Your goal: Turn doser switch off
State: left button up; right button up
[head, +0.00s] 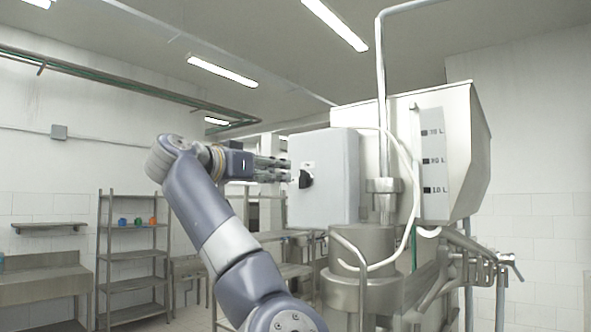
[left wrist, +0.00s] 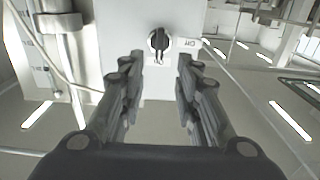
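The doser switch is a black rotary knob (head: 305,179) on the side face of a light grey control box (head: 338,185) in the head view. It also shows in the left wrist view as a black knob (left wrist: 158,41) on a round light base, with small lettering beside and below it. My left gripper (head: 284,170) points at the box face close to the knob. In the left wrist view the fingers of my left gripper (left wrist: 160,60) are spread apart, with the knob centred beyond their tips and nothing held between them. Contact with the knob is not seen. My right gripper is not in view.
A steel hopper (head: 455,150) with a level scale stands behind the box. A vertical pipe (head: 381,110) and a curved white hose (head: 414,200) run beside it. A steel shelf rack (head: 132,255) and a sink counter (head: 45,275) stand at the left.

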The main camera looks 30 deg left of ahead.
aim_at(300, 175)
pick_arm(q)
jog(key=w+p, duration=0.1)
jog(key=w, duration=0.1)
jog(key=w+p, duration=0.1)
jog(key=w, duration=0.1)
jog(key=w+p, duration=0.2)
jog(key=shift+w+d+r, duration=0.2)
jog(key=shift+w+d, duration=0.15)
jog(key=shift+w, duration=0.05)
jog(key=shift+w+f, duration=0.2)
jog(key=shift+w, duration=0.45)
grip_shut()
